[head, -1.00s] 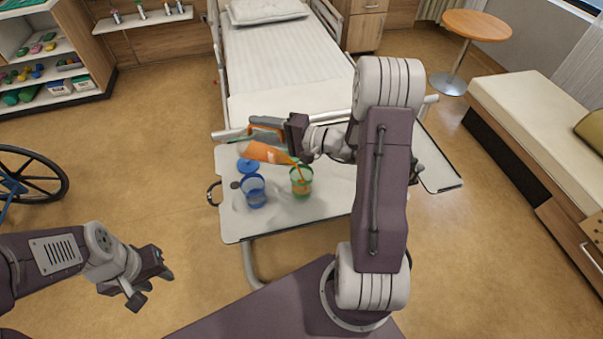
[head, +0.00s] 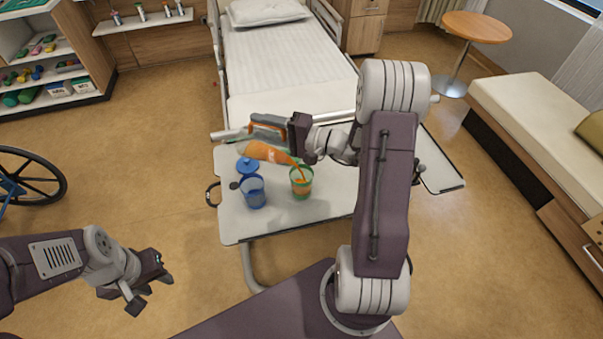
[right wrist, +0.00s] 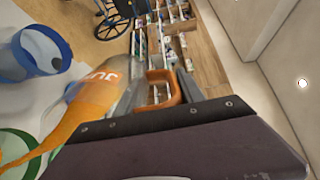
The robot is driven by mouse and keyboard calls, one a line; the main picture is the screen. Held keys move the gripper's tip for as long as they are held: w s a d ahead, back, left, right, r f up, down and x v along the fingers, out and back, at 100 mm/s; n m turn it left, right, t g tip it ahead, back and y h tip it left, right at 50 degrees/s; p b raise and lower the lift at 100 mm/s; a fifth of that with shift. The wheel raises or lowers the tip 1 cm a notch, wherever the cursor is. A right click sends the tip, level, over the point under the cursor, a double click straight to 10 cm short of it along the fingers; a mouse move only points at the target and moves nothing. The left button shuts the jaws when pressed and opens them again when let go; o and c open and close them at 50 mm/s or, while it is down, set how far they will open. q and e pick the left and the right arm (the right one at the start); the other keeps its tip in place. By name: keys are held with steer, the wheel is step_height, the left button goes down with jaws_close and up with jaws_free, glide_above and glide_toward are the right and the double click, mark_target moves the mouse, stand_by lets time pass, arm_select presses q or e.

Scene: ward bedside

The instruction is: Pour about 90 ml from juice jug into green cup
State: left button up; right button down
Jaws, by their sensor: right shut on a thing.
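The juice jug (head: 263,152) is tipped well over above the table, its mouth to the right, and an orange stream runs from it into the green cup (head: 301,190). The cup stands upright on the table with orange juice in it. My right gripper (head: 290,128) is shut on the jug's orange handle, which shows in the right wrist view (right wrist: 165,88). The jug (right wrist: 92,103) there holds orange juice with white lettering on its side. My left gripper (head: 150,282) is open and empty, low over the floor at the left.
A blue cup (head: 253,192) stands left of the green cup on the overbed table (head: 240,225). A blue lid-like piece (head: 247,166) lies behind it. The bed (head: 285,65) is beyond. A wheelchair (head: 30,178) stands at far left.

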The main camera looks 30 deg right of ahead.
mark_target(244, 131)
steer(key=w+a+p, duration=0.1)
steer(key=p, duration=0.2)
steer(key=a+g+h+p, duration=0.1)
steer(key=p, duration=0.2)
steer(key=shift+w+r+g, duration=0.2)
steer(key=shift+w+g, duration=0.1)
steer(key=shift+w, duration=0.05)
steer(key=shift+w+a+f+g+h+p, duration=0.5)
steer(key=shift+w+a+f+h+p, duration=0.15)
steer(key=shift+p, duration=0.45)
steer(key=shift+w+a+f+g+h, duration=0.2)
steer(key=shift+f+g+h, duration=0.1)
steer(key=shift+f, duration=0.1)
steer(key=shift+w+a+f+g+h, duration=0.15)
steer(key=shift+w+f+g+h, duration=0.1)
steer(key=shift+f+g, duration=0.1)
steer(key=shift+p, duration=0.35)
steer(key=shift+w+f+g, duration=0.1)
steer(key=shift+f+g, duration=0.05)
steer(key=shift+g, duration=0.1)
